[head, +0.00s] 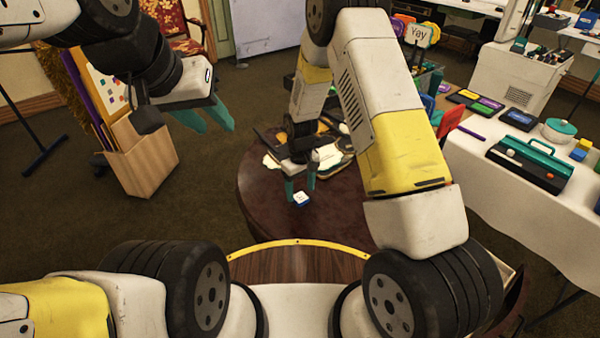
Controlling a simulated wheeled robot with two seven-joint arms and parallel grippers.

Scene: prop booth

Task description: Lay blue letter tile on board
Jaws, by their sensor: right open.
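A small letter tile (301,200) with a white top and a blue base lies on the dark round table (262,205), towards its front. My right gripper (300,190) points down at the tile with its teal fingers apart, one to each side of the tile's far edge. I cannot tell whether they touch it. My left gripper (207,122) hangs to the left of the table with its teal fingers apart and nothing between them. I cannot make out for sure which thing is the board; pale flat pieces (328,157) lie behind my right gripper, partly hidden by my arm.
A cardboard box (143,160) with tall panels stands at left. A white-covered table (500,190) at right carries a teal case (530,166), a round pot (559,130) and several small items. My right arm hides the right side of the round table. Its front left is clear.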

